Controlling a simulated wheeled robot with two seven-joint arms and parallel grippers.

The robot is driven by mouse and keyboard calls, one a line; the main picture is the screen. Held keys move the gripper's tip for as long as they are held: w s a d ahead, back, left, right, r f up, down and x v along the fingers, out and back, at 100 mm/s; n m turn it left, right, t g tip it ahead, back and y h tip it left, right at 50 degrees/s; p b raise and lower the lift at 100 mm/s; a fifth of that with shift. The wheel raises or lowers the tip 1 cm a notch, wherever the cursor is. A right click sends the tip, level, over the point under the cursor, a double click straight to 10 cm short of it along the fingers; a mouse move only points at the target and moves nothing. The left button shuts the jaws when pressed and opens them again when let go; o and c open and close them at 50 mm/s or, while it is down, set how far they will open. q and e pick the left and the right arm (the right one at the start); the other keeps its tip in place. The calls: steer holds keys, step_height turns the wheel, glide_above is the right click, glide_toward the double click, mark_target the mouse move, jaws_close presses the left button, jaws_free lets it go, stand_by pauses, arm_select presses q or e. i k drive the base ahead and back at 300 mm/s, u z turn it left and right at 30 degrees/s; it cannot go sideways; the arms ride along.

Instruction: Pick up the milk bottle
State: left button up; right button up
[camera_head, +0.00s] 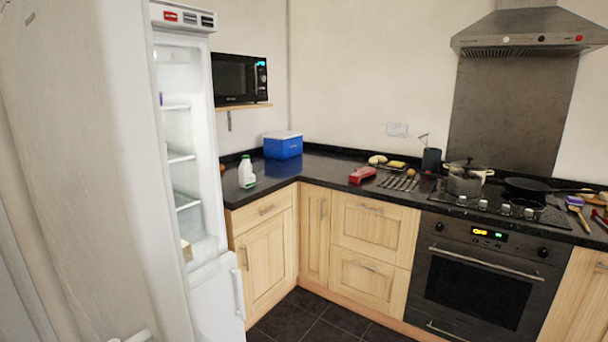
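A small white milk bottle (246,172) with a green label stands upright on the dark granite countertop (270,177). It is near the counter's left end, close to the fridge's edge, and nothing touches it. Neither of my grippers shows in the head view, so I cannot see whether they are open or shut.
A tall white fridge (213,295) stands open at the left, its shelves partly visible. A blue cool box (283,146) sits in the counter corner behind the bottle. A black microwave (239,79) is on a wall shelf above. A red object (361,175), pots and utensils lie rightward. The dark floor (315,318) is clear.

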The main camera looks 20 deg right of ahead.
mark_target(246, 180)
steer(key=z, duration=1.7)
steer(key=i, duration=2.15)
steer(key=u, duration=1.9)
steer(key=i, duration=1.35)
steer(key=z, duration=0.25)
